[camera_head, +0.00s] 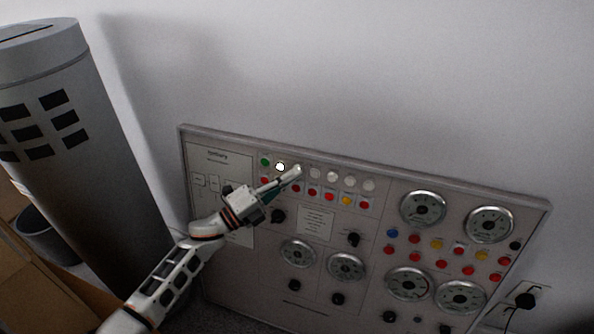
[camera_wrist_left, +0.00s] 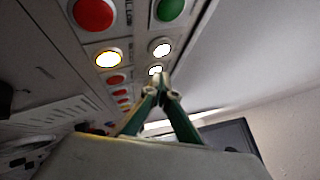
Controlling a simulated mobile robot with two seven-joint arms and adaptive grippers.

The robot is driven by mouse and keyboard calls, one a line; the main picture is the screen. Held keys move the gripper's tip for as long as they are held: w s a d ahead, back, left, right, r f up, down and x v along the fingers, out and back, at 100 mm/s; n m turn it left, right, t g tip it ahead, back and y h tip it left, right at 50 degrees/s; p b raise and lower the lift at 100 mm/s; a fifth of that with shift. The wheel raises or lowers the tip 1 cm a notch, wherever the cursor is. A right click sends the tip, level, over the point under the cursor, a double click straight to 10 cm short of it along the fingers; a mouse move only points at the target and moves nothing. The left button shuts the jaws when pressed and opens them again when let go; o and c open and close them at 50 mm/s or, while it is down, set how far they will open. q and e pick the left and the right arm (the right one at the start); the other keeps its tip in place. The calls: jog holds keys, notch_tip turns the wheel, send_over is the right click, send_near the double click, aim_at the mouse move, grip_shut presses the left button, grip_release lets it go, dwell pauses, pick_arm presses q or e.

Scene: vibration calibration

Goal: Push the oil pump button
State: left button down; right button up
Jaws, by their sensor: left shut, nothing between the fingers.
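A grey control panel (camera_head: 230,262) leans by the wall. Its top row holds a green button (camera_head: 265,162), a brightly lit white button (camera_head: 280,167) and several paler white ones. Their labels are too small to read, so I cannot tell which is the oil pump button. My left gripper (camera_head: 297,171) is shut and empty, its tips over the top row just right of the lit button, hiding what lies behind. In the left wrist view, the shut fingertips (camera_wrist_left: 161,79) are at a small lit white button (camera_wrist_left: 155,70), beyond another lit white button (camera_wrist_left: 161,47). Contact is unclear. My right gripper is out of view.
Red and yellow buttons (camera_head: 347,201) run below the top row. Black knobs (camera_head: 354,238) and round gauges (camera_head: 422,208) fill the panel's lower and right parts. A grey cylinder (camera_head: 70,150) stands at left, and a plug (camera_head: 525,299) is at right.

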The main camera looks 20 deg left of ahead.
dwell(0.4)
pick_arm(q)
jog(key=shift+s+r+p, duration=0.15)
jog(key=shift+s+p, duration=0.15)
jog(key=shift+s, duration=0.5)
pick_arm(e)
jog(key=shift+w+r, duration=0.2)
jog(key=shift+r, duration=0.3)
pick_arm(q)
jog(key=s, duration=0.1)
jog(key=s+p, duration=0.1)
jog(key=s, duration=0.1)
jog(key=s+r+p, duration=0.1)
jog(key=s, duration=0.1)
jog(key=shift+a, duration=0.1)
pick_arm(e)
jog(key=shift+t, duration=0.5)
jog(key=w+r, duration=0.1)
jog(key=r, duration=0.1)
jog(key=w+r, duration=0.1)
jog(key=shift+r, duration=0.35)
